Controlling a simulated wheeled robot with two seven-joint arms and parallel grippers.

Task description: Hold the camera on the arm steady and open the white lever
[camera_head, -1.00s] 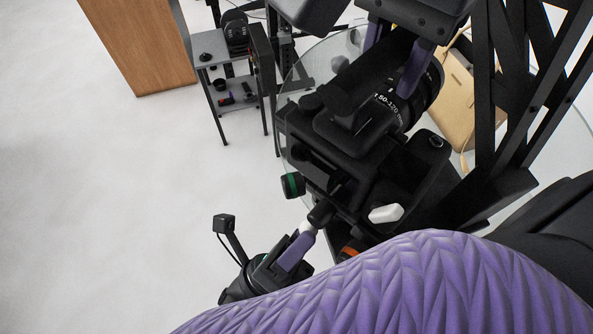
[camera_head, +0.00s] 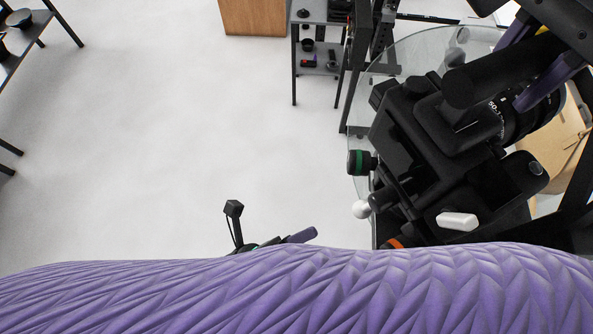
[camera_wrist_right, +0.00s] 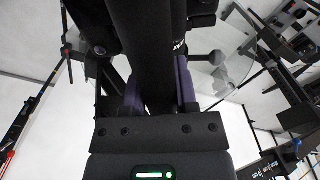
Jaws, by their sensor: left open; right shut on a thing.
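The black camera (camera_head: 420,145) with its zoom lens (camera_head: 518,118) sits on the dark mount at the right. My right gripper (camera_head: 512,75) is shut on the camera's thick black bar; in the right wrist view its purple fingers (camera_wrist_right: 160,95) flank this bar. A white, rounded lever-like piece (camera_head: 457,221) shows low on the mount. A white ball-shaped knob (camera_head: 361,209) sticks out at its left side. My left gripper (camera_head: 302,236) is open, low and left of the ball, apart from it in the picture. One purple finger shows; most of it is hidden behind my purple-covered arm.
A glass disc (camera_head: 388,62) lies beneath the mount. A small shelf (camera_head: 318,75) stands behind. Open floor lies at the left.

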